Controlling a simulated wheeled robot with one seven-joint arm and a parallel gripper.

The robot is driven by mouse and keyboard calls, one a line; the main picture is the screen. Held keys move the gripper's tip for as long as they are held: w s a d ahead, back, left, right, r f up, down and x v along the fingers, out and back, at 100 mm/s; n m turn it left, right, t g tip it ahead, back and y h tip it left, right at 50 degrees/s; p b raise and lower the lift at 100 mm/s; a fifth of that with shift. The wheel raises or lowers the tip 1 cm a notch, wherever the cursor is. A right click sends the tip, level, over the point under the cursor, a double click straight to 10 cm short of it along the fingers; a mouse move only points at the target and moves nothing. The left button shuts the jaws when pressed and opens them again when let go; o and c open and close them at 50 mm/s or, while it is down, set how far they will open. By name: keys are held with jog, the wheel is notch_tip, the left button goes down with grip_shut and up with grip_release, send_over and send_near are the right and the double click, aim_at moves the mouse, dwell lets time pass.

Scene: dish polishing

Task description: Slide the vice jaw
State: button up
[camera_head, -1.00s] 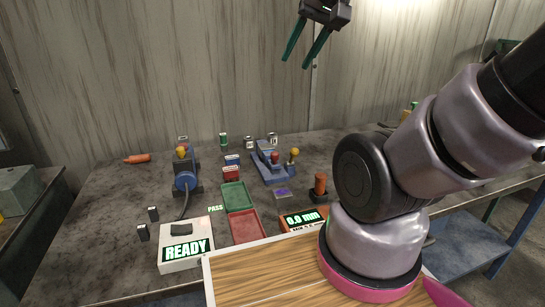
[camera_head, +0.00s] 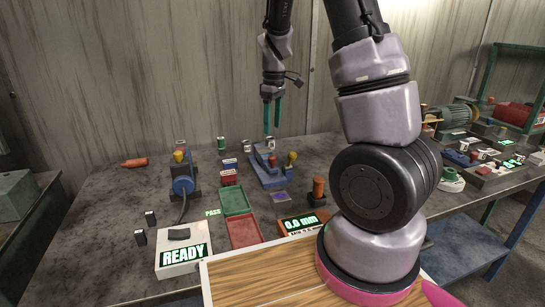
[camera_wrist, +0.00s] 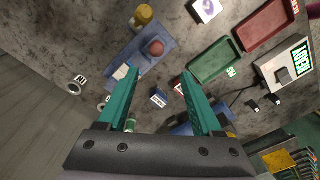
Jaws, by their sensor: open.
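The blue vice (camera_head: 266,168) stands on the table, left of my arm's base in the head view. It has a red knob (camera_head: 272,160) and a yellow-topped handle (camera_head: 292,157) at its right end. In the wrist view the vice (camera_wrist: 134,58) lies beyond the left fingertip, with its red knob (camera_wrist: 156,48) and yellow knob (camera_wrist: 144,14). My gripper (camera_head: 272,132) points down above the back part of the vice. Its green fingers are apart with nothing between them, also in the wrist view (camera_wrist: 157,78). Whether a fingertip touches the vice cannot be told.
A green tray (camera_head: 235,200) and a red tray (camera_head: 244,231) lie left of the vice. A blue motor-like tool (camera_head: 184,184) and a white READY box (camera_head: 183,259) stand further left. Small cans (camera_head: 221,143) stand behind. An orange-topped post (camera_head: 318,188) is at the right.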

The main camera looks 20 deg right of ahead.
aim_at(273, 156)
jog(key=shift+n, duration=0.4)
jog(key=f, duration=1.2)
jog(key=shift+w+d+f, duration=0.15)
jog(key=shift+w+f, duration=0.05)
jog(key=shift+w, duration=0.1)
grip_shut()
dwell(0.5)
